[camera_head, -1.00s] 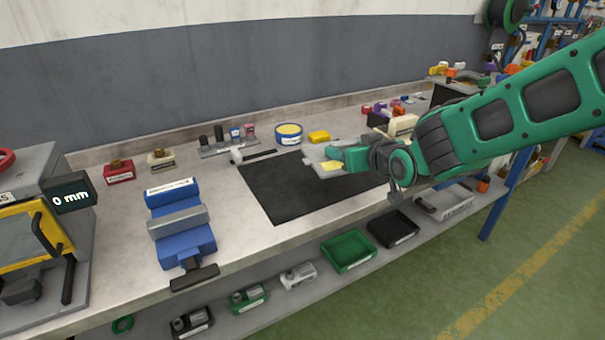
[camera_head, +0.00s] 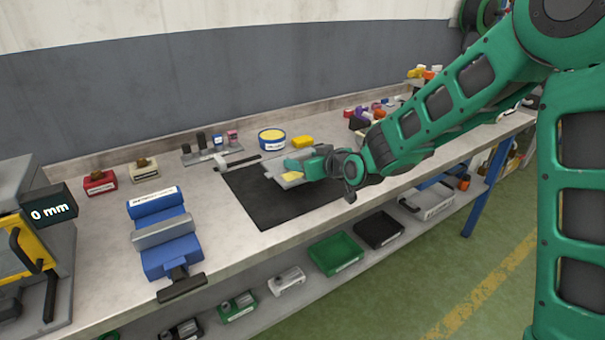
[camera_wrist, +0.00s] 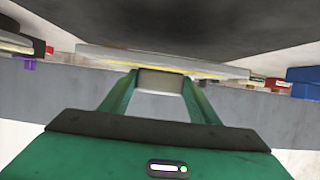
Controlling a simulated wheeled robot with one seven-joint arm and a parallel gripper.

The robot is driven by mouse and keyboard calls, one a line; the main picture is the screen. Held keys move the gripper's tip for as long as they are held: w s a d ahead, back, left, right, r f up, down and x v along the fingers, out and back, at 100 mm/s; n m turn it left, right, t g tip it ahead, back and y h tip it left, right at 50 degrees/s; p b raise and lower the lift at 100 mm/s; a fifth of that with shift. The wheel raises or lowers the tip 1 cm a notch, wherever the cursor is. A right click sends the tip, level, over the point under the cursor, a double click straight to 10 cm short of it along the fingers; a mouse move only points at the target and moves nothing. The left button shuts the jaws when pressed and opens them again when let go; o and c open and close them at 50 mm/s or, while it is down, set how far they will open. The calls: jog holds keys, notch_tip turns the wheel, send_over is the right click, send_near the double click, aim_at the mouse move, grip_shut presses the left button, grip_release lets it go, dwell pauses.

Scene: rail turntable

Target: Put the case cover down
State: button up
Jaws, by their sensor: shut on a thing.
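The case cover (camera_head: 271,167) looks like a flat light-grey plate with a yellow patch. My gripper (camera_head: 299,167) is shut on it, over the upper part of the black mat (camera_head: 262,208) on the bench. In the wrist view the gripper's two green fingers (camera_wrist: 160,85) close on a small grey block at the cover. There the cover (camera_wrist: 110,54) shows edge-on as a thin grey plate with a yellow line. The mat's dark surface fills the top of that view, with the cover close to it. I cannot tell whether they touch.
A blue vice-like fixture (camera_head: 158,205) stands left of the mat. A blue-and-yellow round tin (camera_head: 272,141) and a yellow block (camera_head: 303,142) stand behind it. Green (camera_head: 337,254) and black bins (camera_head: 379,230) sit on the lower shelf. The mat's front part is clear.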

jog(key=shift+w+f, duration=0.25)
jog(key=shift+w, duration=0.25)
jog(key=shift+w+f, duration=0.25)
jog(key=shift+w, duration=0.2)
jog(key=shift+f, duration=2)
jog(key=o, duration=1.5)
jog(key=shift+f, duration=0.1)
jog(key=v, duration=1.2)
jog(key=shift+s+d, duration=0.1)
